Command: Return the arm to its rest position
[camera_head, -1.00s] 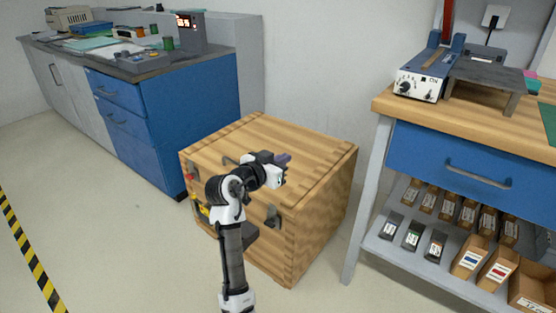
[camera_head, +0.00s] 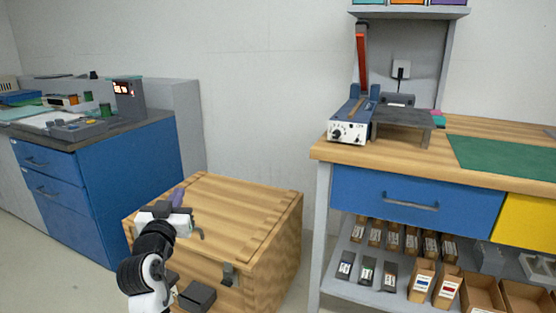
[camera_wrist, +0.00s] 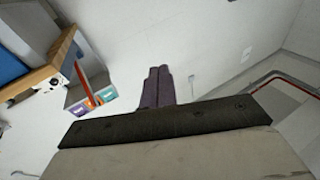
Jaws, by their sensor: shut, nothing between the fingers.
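My gripper (camera_head: 177,197) is in front of and above the wooden crate in the head view, at the end of my folded white and black arm. In the wrist view the two purple fingers of my gripper (camera_wrist: 158,84) lie side by side, touching. My gripper is shut and empty. The wooden crate (camera_head: 255,215) stands on the floor with its lid down and a metal latch on its front. My arm hides part of the crate's left front. I cannot tell whether any part of my arm touches it.
A blue drawer cabinet (camera_head: 125,180) with a cluttered top stands at the left. A workbench (camera_head: 480,135) with a blue drawer stands at the right, above a shelf (camera_head: 350,292) of small boxes. White wall (camera_head: 260,100) is behind the crate. The wrist view shows a red rail (camera_wrist: 290,80).

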